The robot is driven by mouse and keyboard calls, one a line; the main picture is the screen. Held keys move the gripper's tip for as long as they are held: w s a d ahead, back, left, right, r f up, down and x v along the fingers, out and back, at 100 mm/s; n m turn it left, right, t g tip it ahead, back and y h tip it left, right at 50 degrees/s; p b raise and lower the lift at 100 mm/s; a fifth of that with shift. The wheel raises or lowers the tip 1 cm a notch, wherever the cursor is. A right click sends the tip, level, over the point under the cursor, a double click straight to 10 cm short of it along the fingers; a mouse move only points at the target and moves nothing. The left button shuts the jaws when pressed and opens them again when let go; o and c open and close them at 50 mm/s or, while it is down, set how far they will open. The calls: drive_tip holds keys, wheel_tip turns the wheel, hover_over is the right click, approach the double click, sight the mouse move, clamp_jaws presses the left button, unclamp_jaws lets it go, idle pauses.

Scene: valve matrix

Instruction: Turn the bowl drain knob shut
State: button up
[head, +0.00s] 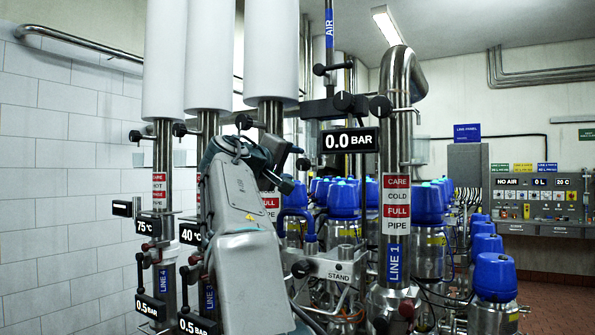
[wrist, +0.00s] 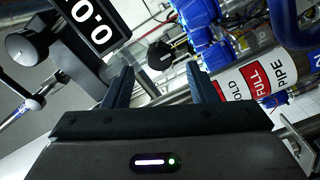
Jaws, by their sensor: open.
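My gripper (wrist: 160,82) is open, with its two dark fingers apart and nothing held between them. In the head view my gripper (head: 286,178) is seen from behind at the end of my grey arm, largely hidden by it. A black knob (wrist: 158,55) shows beyond the gap between the fingertips in the wrist view, apart from them. A second, larger black knob (wrist: 28,46) is at the left, beside the pressure display (wrist: 95,25). No label names the bowl drain knob, so I cannot tell which one it is.
The 0.0 BAR display (head: 349,140) hangs right of my gripper. A LINE 1 pipe (head: 397,210) stands further right, with the STAND block (head: 339,277) below. Steel pipes with white sleeves (head: 273,50) rise at left. Blue-topped valves (head: 428,205) crowd behind.

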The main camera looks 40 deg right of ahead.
drive_tip(key=b+v, duration=0.2)
drive_tip(key=v, duration=0.7)
drive_tip(key=shift+a, duration=0.2)
drive_tip(key=shift+s, duration=0.1)
drive_tip(key=s+a+f+n+y+p, duration=0.1)
drive_tip(key=a+f+y+p, duration=0.3)
drive_tip(key=f, duration=0.8)
drive_tip(key=s+a+f+n+y+b, duration=0.15)
drive_tip(key=f+y, duration=0.35)
drive_tip(key=f, duration=0.7)
drive_tip(key=s+a+f+g+y+p, duration=0.1)
drive_tip(key=s+a+f+y, duration=0.1)
drive_tip(key=s+a+f, duration=0.3)
drive_tip(key=s+a+f+m+g+y+p, duration=0.1)
drive_tip(key=s+a+f+y, duration=0.2)
drive_tip(key=f, duration=0.8)
drive_tip(key=s+a+f+m+g+y+p, duration=0.1)
drive_tip(key=s+a+f+g+y, duration=0.1)
drive_tip(key=s+a+f, duration=0.5)
drive_tip(key=s+f, duration=0.1)
drive_tip(key=s, duration=0.2)
drive_tip(key=shift+s+f+y, duration=0.15)
drive_tip(key=shift+s+y, duration=0.15)
